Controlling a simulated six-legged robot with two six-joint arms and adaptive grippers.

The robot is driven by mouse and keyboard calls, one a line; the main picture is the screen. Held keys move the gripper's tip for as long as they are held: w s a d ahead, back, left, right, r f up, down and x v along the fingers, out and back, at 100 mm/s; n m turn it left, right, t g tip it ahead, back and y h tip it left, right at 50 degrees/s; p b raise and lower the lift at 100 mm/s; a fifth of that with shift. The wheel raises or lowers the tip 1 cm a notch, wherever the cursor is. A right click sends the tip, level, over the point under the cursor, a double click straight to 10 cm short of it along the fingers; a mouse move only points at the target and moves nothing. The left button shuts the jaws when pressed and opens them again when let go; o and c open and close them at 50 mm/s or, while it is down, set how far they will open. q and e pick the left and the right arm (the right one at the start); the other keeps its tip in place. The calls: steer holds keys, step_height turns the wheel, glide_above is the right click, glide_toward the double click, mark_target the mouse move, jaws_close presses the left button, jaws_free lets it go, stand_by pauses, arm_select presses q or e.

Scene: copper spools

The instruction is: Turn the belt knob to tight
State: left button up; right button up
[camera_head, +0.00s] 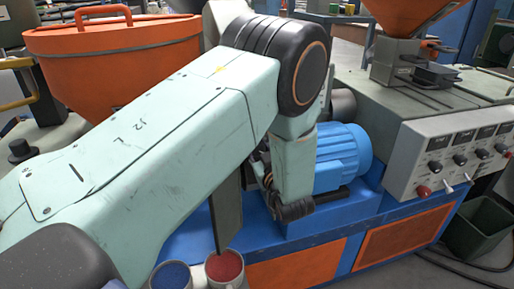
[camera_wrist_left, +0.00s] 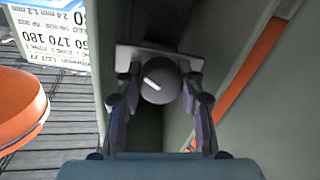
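The belt knob (camera_wrist_left: 161,82) shows in the left wrist view as a dark round knob with a short white line on its face. A pale plate sits behind the knob. My left gripper (camera_wrist_left: 161,92) has one finger on each side of the knob, with the fingertips close to its edges. I cannot tell whether they touch it. In the head view my left arm reaches across the middle, and I cannot make out the knob or the fingers there. My right gripper is in neither view.
Grey walls flank the knob closely. A blue motor (camera_head: 340,155) stands on a blue and orange base beside my arm. A control box (camera_head: 450,155) is at right. An orange hopper (camera_head: 115,60) stands at left. Red (camera_head: 225,267) and blue (camera_head: 172,276) round-topped items are below.

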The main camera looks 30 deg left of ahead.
arm_select(q)
steer(key=c, duration=0.4)
steer(key=shift+m, duration=0.3)
steer(key=m+p, duration=0.2)
steer(key=m, duration=0.2)
steer(key=m+p, duration=0.1)
steer(key=m, duration=0.2)
steer(key=shift+m+t, duration=0.3)
steer(key=shift+w+d+f+m+p, duration=0.1)
steer(key=shift+m+p, duration=0.55)
steer(key=shift+m, duration=1.15)
steer(key=o, duration=0.9)
